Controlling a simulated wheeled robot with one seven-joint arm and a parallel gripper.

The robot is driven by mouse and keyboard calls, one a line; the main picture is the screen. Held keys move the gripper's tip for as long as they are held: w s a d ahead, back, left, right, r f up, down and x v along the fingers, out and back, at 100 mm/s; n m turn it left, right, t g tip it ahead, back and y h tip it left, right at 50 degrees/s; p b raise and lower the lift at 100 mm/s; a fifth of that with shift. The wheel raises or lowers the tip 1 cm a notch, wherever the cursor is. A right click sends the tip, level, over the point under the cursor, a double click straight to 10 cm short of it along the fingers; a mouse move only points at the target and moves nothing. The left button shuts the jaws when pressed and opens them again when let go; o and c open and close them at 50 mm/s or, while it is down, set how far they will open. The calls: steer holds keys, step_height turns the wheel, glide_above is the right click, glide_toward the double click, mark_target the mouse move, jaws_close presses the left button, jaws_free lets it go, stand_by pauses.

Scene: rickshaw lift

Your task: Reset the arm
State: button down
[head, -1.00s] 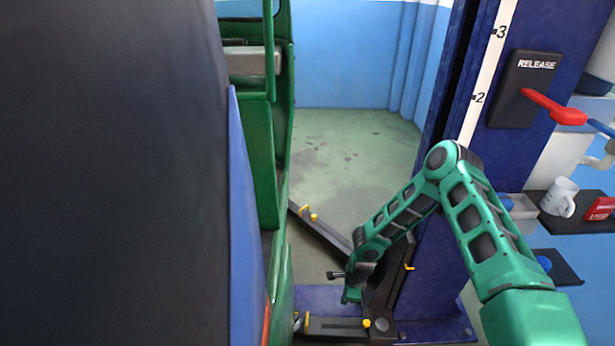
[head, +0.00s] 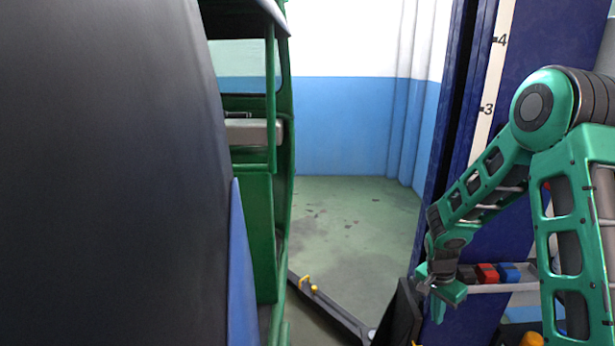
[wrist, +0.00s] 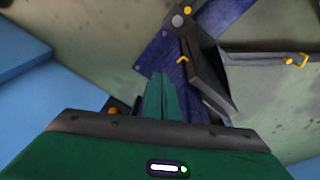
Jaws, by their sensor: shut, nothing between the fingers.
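My green arm is folded up at the right of the head view, in front of the blue lift post (head: 560,45). My gripper (head: 442,298) hangs at the end of the forearm, close by the post's left side, with nothing held. In the wrist view my gripper (wrist: 160,95) shows its green fingers together and empty, above the lift's base and the floor.
A green rickshaw (head: 262,190) stands at the left, behind a large dark panel (head: 110,170). A black lift arm with yellow pins (head: 325,305) reaches across the floor. Red and blue items (head: 497,273) sit behind my arm. Open floor (head: 350,220) lies between rickshaw and post.

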steer(key=s+d+r+n, duration=0.1)
steer(key=s+d+r, duration=0.15)
steer(key=r, duration=0.25)
steer(key=s+d+r, duration=0.2)
steer(key=s+r, duration=0.2)
steer(key=r, duration=0.2)
steer(key=s+r+n, duration=0.1)
steer(key=s+r, duration=0.3)
steer(key=s, duration=0.4)
steer(key=s+r+n+y, duration=0.1)
steer(key=s+r+n, duration=0.1)
steer(key=s+r, duration=0.3)
steer(key=s+r+n+y, duration=0.1)
steer(key=s+r, duration=0.3)
steer(key=s, duration=0.8)
steer(key=shift+s+r+n, duration=0.2)
steer(key=shift+s+n, duration=0.1)
steer(key=shift+s, duration=0.1)
steer(key=shift+a, duration=0.1)
steer(key=shift+w+f+g, duration=0.25)
steer(key=shift+w+g, duration=0.05)
steer(key=shift+w, duration=0.4)
